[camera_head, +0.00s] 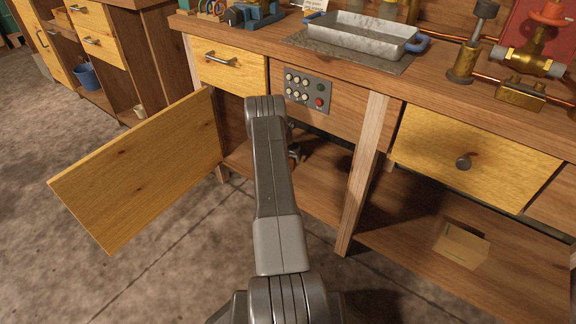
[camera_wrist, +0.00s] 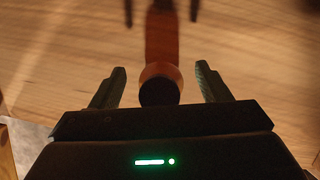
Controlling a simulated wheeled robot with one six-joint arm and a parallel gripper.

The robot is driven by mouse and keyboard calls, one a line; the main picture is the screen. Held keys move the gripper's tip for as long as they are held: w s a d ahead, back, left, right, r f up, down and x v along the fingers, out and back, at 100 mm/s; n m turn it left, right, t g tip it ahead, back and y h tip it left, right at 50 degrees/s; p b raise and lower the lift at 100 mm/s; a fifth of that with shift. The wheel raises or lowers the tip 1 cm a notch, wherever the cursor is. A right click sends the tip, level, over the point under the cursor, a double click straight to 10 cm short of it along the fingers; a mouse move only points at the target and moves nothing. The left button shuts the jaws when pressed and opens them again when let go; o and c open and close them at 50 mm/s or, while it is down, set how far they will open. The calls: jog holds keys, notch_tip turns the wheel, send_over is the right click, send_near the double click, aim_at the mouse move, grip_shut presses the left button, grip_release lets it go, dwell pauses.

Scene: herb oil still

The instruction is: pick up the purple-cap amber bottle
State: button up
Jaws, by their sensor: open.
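In the wrist view an amber bottle (camera_wrist: 161,70) with a very dark cap (camera_wrist: 159,92) stands on a wooden surface, seen from above. The cap's colour is too dark to confirm as purple. My gripper (camera_wrist: 161,67) is open, with one finger to the left and one to the right of the bottle. A gap shows on both sides, and no touch is visible. In the head view my arm reaches into the open cabinet under the bench and hides the bottle and most of my gripper.
The cabinet door (camera_head: 140,180) stands open at the left. A wooden post (camera_head: 362,172) rises right of the opening. Above are a closed drawer (camera_head: 228,72) and a control panel (camera_head: 304,92). A cardboard box (camera_head: 461,244) lies on the lower right shelf. A metal tray (camera_head: 362,34) sits on the bench.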

jog(key=c, duration=1.1)
jog(key=shift+r, duration=0.15)
